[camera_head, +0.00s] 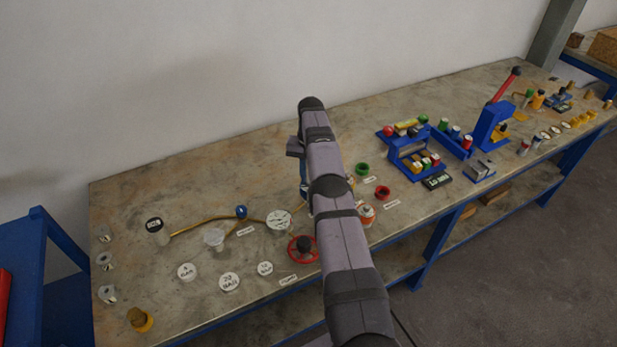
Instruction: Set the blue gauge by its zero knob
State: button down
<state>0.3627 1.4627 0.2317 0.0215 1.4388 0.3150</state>
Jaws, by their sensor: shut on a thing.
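A round white dial (279,219) with a dark needle lies on the bench just left of my arm. The colour of its casing is too small to make out. A small blue round part (241,211) stands on a brass-coloured pipe to its left. A narrow blue-grey strip (303,178) shows along the left side of my arm, and I cannot tell what it belongs to. My arm crosses the middle of the view and hides what is behind it. My gripper and whatever it touches are hidden. No zero knob can be made out.
A red handwheel (304,249) with a dark hub sits close left of my arm. White labelled discs (229,282) lie at the bench front. Green (362,169) and red (382,193) rings lie to the right. A blue rack (412,163) and a red-handled press (492,126) stand beyond.

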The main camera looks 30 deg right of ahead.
jog(key=c, duration=1.7)
grip_release()
jog(key=shift+o, duration=0.2)
notch_tip(320, 180, up, 6)
jog(key=shift+s+f+p, duration=0.1)
jog(key=shift+f+p, duration=0.1)
jog(key=shift+p, duration=0.8)
jog(key=shift+r+p, duration=0.8)
jog(key=shift+r, duration=0.05)
